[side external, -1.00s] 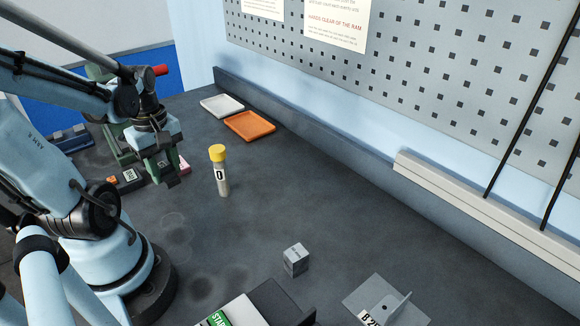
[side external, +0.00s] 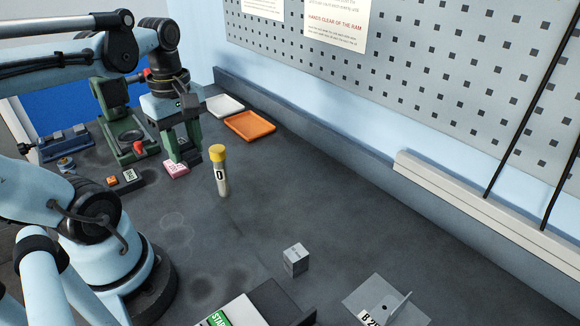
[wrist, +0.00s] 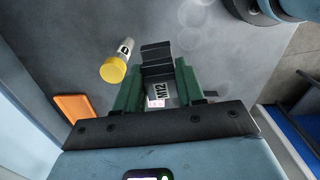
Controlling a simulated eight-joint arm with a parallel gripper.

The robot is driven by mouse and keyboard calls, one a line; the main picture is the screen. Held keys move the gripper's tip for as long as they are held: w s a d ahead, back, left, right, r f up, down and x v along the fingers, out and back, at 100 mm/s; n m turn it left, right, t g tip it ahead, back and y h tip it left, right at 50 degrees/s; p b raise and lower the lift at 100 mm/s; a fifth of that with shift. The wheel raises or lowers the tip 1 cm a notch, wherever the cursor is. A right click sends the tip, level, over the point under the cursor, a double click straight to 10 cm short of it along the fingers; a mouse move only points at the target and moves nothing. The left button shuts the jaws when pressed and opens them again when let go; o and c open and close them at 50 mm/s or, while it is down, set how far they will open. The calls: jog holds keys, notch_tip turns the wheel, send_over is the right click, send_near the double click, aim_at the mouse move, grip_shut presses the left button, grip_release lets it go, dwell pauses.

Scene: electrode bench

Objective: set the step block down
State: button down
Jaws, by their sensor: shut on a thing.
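My gripper (side external: 184,150) is at the back left of the bench in the side view, pointing down, its green fingers low over the bench. In the wrist view the gripper (wrist: 157,84) is shut on the step block (wrist: 157,68), a dark stepped piece between the two fingers. A label reading M12 shows between the fingers, next to the dark steps. In the side view the fingers largely hide the block, and I cannot tell whether it touches anything below. A pink block (side external: 177,170) with a label lies on the bench just under the fingers.
A yellow-capped vial (side external: 220,172) stands upright just right of the gripper. Orange (side external: 250,126) and white (side external: 226,105) trays lie behind. A green press (side external: 125,130) stands left. A grey cube (side external: 295,258) sits nearer the front. The middle bench is clear.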

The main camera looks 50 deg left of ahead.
jog(key=w+a+r+m, duration=0.1)
jog(key=w+a+r, duration=0.3)
jog(key=w+a, duration=0.5)
send_over(206, 144)
jog(key=shift+m, duration=0.4)
notch_tip(206, 144, down, 14)
jog(key=shift+a+f, duration=0.1)
jog(key=shift+f, duration=1.95)
jog(key=shift+f, duration=0.2)
jog(key=c, duration=0.7)
grip_release()
